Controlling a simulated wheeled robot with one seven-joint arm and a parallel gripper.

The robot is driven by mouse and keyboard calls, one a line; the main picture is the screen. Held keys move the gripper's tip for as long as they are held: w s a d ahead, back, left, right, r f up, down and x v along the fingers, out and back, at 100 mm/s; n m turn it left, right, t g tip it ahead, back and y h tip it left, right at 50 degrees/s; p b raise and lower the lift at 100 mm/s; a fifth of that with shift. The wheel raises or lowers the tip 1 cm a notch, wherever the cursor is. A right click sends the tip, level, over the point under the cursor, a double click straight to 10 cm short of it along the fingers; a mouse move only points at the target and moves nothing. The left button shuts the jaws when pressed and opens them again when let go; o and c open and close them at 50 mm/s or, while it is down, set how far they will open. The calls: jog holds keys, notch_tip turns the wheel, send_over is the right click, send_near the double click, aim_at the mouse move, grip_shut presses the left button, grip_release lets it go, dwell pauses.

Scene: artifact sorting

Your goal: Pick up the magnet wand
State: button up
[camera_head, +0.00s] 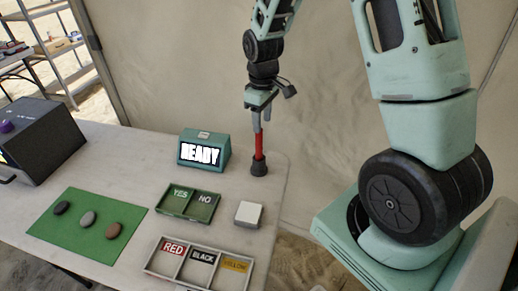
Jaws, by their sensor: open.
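The magnet wand (259,146) is a red rod standing upright near the right edge of the white table, with a dark round base (259,168) at its foot. My gripper (261,120) hangs fingers down right over it, with its grey fingers at the wand's upper end. The jaws are open. I cannot tell whether the fingers touch the wand, and its top is partly hidden by them.
A YES/NO tray (187,201), a small white block (248,214) and a RED/BLACK/YELLOW tray (151,266) lie nearer. A green mat (70,238) holds three stones. A dark box (40,137) sits far left.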

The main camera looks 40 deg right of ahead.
aim_at(259, 139)
jog(key=shift+a+f+p, duration=0.25)
jog(key=shift+f+p, duration=0.05)
jog(key=shift+f, duration=1.5)
jog(key=shift+a+f+p, duration=0.2)
jog(key=shift+f+p, duration=0.05)
jog(key=shift+f, duration=1.55)
jog(key=c, duration=1)
